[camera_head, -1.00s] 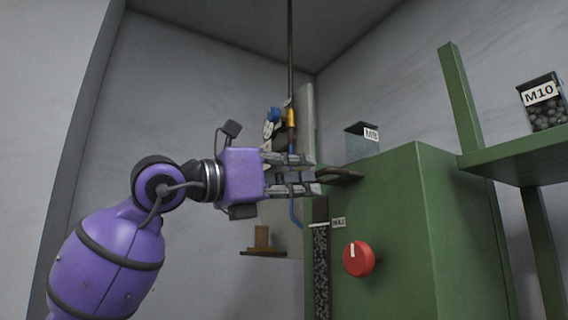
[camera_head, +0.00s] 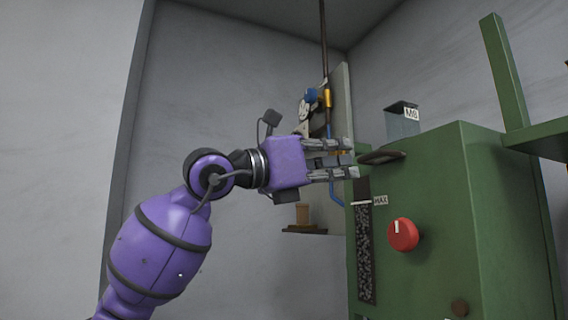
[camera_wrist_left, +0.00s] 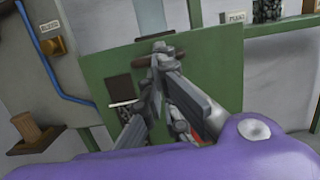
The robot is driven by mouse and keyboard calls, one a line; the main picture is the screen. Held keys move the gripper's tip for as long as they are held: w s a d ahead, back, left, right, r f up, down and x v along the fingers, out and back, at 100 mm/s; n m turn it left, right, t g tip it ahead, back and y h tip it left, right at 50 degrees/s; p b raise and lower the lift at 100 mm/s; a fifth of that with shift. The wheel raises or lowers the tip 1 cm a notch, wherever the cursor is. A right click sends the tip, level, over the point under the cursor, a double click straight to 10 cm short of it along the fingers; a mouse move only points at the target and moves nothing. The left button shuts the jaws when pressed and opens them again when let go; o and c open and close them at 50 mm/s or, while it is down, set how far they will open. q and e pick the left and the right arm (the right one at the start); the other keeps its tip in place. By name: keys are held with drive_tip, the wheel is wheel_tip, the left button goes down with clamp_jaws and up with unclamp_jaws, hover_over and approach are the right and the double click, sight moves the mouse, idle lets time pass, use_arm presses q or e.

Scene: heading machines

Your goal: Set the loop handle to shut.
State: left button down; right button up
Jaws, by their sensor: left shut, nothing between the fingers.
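A dark brown bar-like handle (camera_head: 382,157), which looks like the loop handle, sticks out near the upper edge of the green machine (camera_head: 430,190). It also shows as a brown bar in the left wrist view (camera_wrist_left: 138,64), partly hidden behind the fingertips. Whether it stands at shut cannot be told. My left gripper (camera_head: 356,158) is shut and empty, its fingertips at the handle's left end; contact cannot be told. In the left wrist view its fingers (camera_wrist_left: 158,48) converge in front of the bar. My right gripper is in neither view.
A red knob (camera_head: 403,234) and a dark gauge strip (camera_head: 366,250) with a MAX label are on the machine's front. A bin marked M8 (camera_head: 402,121) stands behind its top. A wall panel with a blue hose (camera_head: 335,190) and a small shelf (camera_head: 304,230) lie beyond the gripper.

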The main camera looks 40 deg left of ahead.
use_arm(q)
drive_tip(key=b+v, duration=0.3)
drive_tip(key=v, duration=0.7)
drive_tip(key=shift+b, duration=0.35)
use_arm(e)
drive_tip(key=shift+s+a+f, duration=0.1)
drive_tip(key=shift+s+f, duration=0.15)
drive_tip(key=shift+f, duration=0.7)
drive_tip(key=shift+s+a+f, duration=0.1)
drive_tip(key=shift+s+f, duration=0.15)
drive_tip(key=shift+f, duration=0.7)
